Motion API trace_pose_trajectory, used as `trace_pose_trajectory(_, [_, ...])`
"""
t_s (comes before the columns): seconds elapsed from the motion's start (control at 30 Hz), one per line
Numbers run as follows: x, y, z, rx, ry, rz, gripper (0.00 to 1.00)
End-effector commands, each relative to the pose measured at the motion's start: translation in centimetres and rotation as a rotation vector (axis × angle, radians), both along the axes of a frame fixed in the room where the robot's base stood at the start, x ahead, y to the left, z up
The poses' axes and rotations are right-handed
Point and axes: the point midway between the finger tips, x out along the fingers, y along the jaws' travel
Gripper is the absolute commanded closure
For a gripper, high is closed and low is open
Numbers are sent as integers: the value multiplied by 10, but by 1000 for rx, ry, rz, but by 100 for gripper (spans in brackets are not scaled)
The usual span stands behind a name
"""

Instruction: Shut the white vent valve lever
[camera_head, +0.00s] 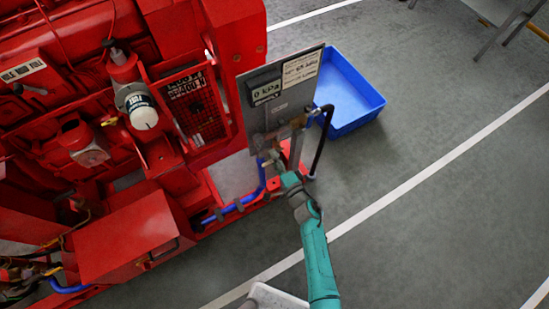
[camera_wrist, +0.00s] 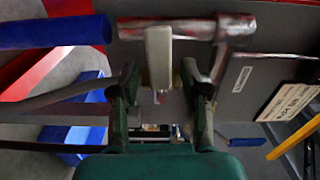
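The white vent valve lever (camera_wrist: 158,50) shows at the top middle of the wrist view, on a metal pipe with a tee fitting (camera_wrist: 222,45). It points down the picture, towards the gap between my fingers. My gripper (camera_wrist: 160,80) is open, with one dark finger on each side of the lever's lower end. I cannot tell whether either finger touches it. In the head view my gripper (camera_head: 277,166) is at the lower edge of the grey panel (camera_head: 257,124), by the pipework. The lever is too small to make out surely there.
The red pumpset (camera_head: 120,215) fills the left. A blue hose (camera_head: 240,205) runs up beside my gripper, and a black pipe (camera_head: 322,140) drops on its right. A blue bin (camera_head: 355,118) stands behind the panel.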

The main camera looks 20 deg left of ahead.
Motion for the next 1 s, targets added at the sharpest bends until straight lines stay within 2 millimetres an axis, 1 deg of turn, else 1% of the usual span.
trace_pose_trajectory(0.2, [-1,-1,0,-1,-1,1,54])
trace_pose_trajectory(0.33, [-8,-9,-1,-1,-1,1,54])
trace_pose_trajectory(0.47, [-21,-26,-1,-1,1,-1,54])
trace_pose_trajectory(0.6, [-38,-49,-1,-1,1,-2,54])
trace_pose_trajectory(0.8, [-60,-77,-1,-1,1,-2,54])
trace_pose_trajectory(1.0, [-72,-92,0,0,0,-1,54])
